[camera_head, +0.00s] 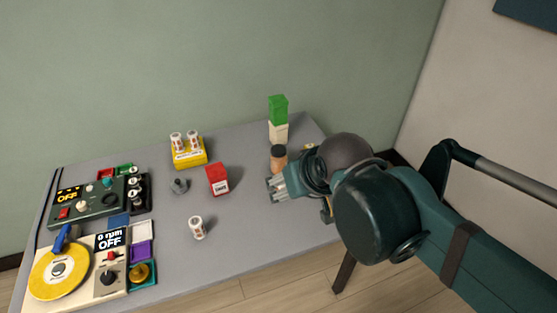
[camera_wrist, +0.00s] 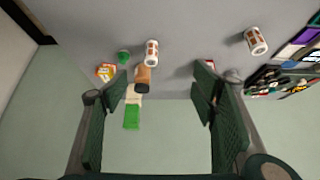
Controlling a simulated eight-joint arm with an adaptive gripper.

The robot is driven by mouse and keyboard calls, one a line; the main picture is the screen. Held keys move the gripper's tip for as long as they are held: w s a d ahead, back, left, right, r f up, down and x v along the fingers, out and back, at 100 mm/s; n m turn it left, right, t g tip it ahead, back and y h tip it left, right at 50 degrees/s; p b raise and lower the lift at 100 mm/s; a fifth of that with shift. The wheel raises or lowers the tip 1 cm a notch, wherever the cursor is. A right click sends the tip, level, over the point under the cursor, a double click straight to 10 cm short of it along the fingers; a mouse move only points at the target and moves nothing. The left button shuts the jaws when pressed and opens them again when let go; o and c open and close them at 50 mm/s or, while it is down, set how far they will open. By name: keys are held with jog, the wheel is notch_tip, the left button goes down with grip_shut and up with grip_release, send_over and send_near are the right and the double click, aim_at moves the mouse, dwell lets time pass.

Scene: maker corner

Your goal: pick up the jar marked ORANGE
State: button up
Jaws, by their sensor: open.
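No label can be read, so I cannot tell which jar is marked ORANGE. A white jar with red-brown markings (camera_head: 198,228) stands alone at the table's front middle; it also shows in the wrist view (camera_wrist: 255,40). Two more (camera_head: 185,141) stand on a yellow block. An orange-brown cylinder with a black top (camera_head: 278,157) stands just behind my gripper (camera_head: 272,188); it also shows in the wrist view (camera_wrist: 143,76). My gripper is open, with nothing between its fingers (camera_wrist: 160,100).
A green-and-cream block stack (camera_head: 278,120) stands behind the brown cylinder. A red box (camera_head: 218,180) and a small grey object (camera_head: 180,186) lie mid-table. A black rack (camera_head: 143,205), control box (camera_head: 90,208) and yellow turntable (camera_head: 45,277) fill the left. The front right tabletop is clear.

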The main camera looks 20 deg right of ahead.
jog(key=w, duration=0.2)
jog(key=m+g+h+p, duration=0.2)
jog(key=m+g+p, duration=0.1)
jog(key=m+p, duration=0.45)
send_near(279, 149)
jog(key=s, duration=0.3)
jog(key=shift+m+g+h, duration=0.5)
jog(key=shift+m, duration=0.25)
jog(key=w+f+p, duration=0.1)
jog(key=f, duration=0.1)
jog(key=w+f, duration=0.2)
jog(key=w+d+f+p, duration=0.1)
jog(key=w+f, duration=0.1)
jog(key=shift+w+f+p, duration=0.15)
jog(key=shift+w+p, duration=0.05)
jog(key=shift+p, duration=0.15)
jog(key=shift+w+d+f, duration=0.15)
jog(key=shift+w+f, duration=0.15)
jog(key=shift+f, duration=0.35)
jog(key=shift+x, duration=1.3)
